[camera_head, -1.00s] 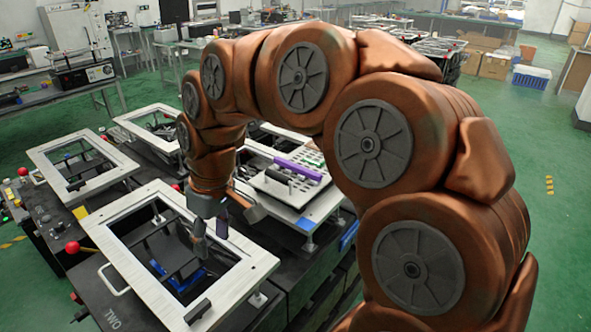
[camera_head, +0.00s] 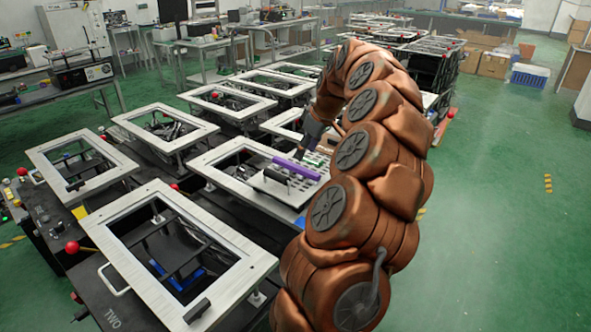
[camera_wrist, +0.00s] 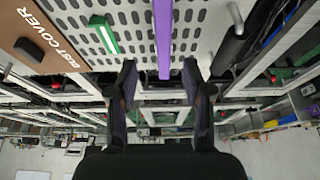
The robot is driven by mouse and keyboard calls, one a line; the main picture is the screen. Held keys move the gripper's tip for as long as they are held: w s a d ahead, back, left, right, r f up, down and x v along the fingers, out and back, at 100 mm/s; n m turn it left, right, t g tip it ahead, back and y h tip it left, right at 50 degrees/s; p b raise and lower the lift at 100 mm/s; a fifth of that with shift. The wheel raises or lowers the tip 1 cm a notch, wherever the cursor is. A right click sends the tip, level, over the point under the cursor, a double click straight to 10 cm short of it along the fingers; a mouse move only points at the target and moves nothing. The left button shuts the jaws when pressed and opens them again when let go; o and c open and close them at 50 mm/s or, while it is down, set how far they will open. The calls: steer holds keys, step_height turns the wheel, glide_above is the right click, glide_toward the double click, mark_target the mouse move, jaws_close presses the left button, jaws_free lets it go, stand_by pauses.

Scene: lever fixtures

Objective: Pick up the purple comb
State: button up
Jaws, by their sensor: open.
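The purple comb (camera_head: 296,168) is a long thin bar lying on a perforated light plate (camera_head: 270,186) on a fixture in the middle of the head view. In the wrist view the purple comb (camera_wrist: 163,38) runs down from the top edge, in line with the space between the fingers. My gripper (camera_wrist: 164,85) is open and empty, its two dark fingers on either side of that line. In the head view my gripper (camera_head: 302,150) is small and partly hidden, close to the comb's far side. I cannot tell its exact height above the plate.
A black cylindrical handle (camera_wrist: 232,40) stands right of the comb in the wrist view, and a green piece (camera_wrist: 103,34) lies left. A brown panel marked "DUST COVER" (camera_wrist: 35,40) is at far left. Several metal-framed fixtures (camera_head: 165,245) surround the plate.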

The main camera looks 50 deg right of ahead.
mark_target(296, 166)
steer(key=shift+a+p+x, duration=0.1)
steer(key=shift+p+x, duration=0.55)
steer(key=shift+x, duration=1.05)
steer(key=shift+a+p+x, duration=0.15)
steer(key=shift+p+x, duration=0.5)
steer(key=shift+x, duration=1.05)
steer(key=shift+w+r, duration=0.15)
jaws_close()
